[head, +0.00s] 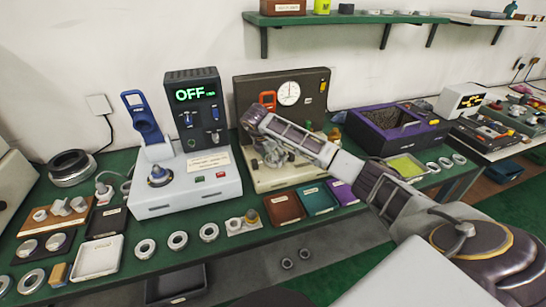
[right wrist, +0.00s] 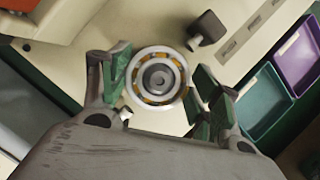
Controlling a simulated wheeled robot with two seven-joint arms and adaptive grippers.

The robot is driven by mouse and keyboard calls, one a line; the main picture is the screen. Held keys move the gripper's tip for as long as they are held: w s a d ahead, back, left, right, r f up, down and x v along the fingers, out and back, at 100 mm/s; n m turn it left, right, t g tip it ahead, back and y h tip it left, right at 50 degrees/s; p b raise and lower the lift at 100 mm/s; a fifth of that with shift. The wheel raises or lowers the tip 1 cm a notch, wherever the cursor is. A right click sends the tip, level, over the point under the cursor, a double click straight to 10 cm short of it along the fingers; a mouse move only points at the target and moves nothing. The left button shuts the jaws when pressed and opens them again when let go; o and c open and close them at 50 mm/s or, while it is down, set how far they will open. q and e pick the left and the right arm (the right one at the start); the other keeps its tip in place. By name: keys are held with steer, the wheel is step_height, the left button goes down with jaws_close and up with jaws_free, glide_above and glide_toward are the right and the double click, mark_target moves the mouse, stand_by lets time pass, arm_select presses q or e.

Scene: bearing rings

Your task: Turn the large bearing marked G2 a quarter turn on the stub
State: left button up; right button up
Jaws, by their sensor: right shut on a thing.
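A large bearing (right wrist: 157,99), a pale ring with orange-brown parts between its inner and outer rings, shows face-on in the right wrist view. A grey round stub end (right wrist: 158,78) sits in its middle. My right gripper (right wrist: 161,83) is shut on the bearing, with green-padded fingers on opposite sides of it. In the head view my right gripper (head: 268,158) is at the cream-based machine with the round dial, and it largely hides the bearing there. I cannot read a G2 mark. My left gripper is not in view.
A dark knob (right wrist: 207,29) stands close beside the bearing. Brown (head: 284,208), teal (head: 317,198) and purple trays lie in front of the machine. The white tester with the OFF display (head: 187,185) stands to the left. Several loose rings lie along the front bench edge.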

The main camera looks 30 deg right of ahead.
steer(key=shift+f+m, duration=0.15)
steer(key=shift+m, duration=0.45)
steer(key=shift+m+g, duration=0.6)
steer(key=shift+m, duration=0.9)
